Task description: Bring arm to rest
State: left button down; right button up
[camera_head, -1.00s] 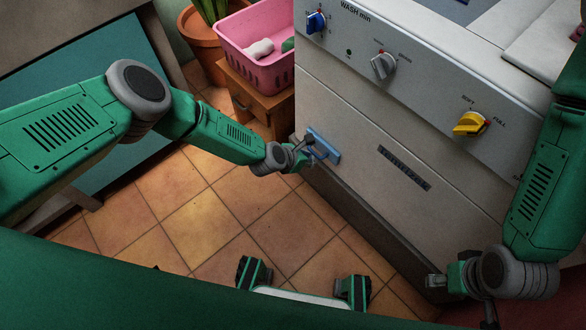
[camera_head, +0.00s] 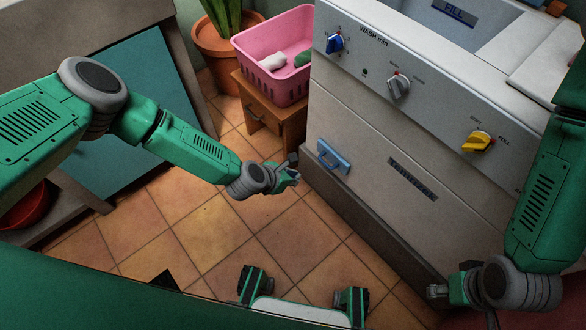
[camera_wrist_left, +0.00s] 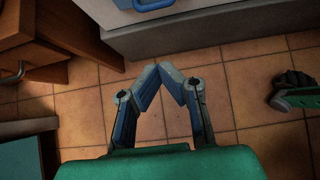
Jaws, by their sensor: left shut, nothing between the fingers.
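My left gripper (camera_head: 292,170) is in front of the washing machine, above the tiled floor, to the left of the blue handle (camera_head: 333,158) and apart from it. In the left wrist view its fingertips (camera_wrist_left: 160,70) meet, with nothing between them. The blue handle also shows at the top of the left wrist view (camera_wrist_left: 150,5). My right gripper (camera_head: 437,290) is low at the right, near the machine's base. It is small and partly hidden by its own wrist, so its opening is unclear.
The white washing machine (camera_head: 370,180) has blue, grey and yellow knobs. A pink basket (camera_head: 270,65) with cloth items stands on a wooden stool (camera_head: 262,110), beside a potted plant (camera_head: 215,45). A red bowl (camera_head: 25,208) is at the far left. The tiled floor between is clear.

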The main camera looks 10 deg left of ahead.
pick_arm(q)
jog(key=shift+s+r, duration=0.15)
jog(key=s+a+r+m+g+p, duration=0.15)
jog(key=s+r+m, duration=0.25)
jog(key=s+m, duration=0.45)
jog(key=s+r+m+g+p, duration=0.3)
jog(key=s+r+m, duration=0.1)
jog(key=s+m, duration=0.45)
jog(key=s+a+r+m+y+p, duration=0.1)
jog(key=s+a+r+m, duration=0.2)
jog(key=a, duration=0.3)
jog(key=s+a+r+m+g+y+p, duration=0.1)
jog(key=s+a+r+m+y, duration=0.1)
jog(key=s+a+r+m, duration=0.1)
jog(key=s+a+r+m+g+y+p, duration=0.1)
jog(key=s+a+r+m, duration=0.3)
jog(key=a, duration=0.5)
jog(key=shift+r+m+y, duration=0.7)
jog(key=shift+r+m, duration=0.1)
jog(key=shift+m, duration=0.2)
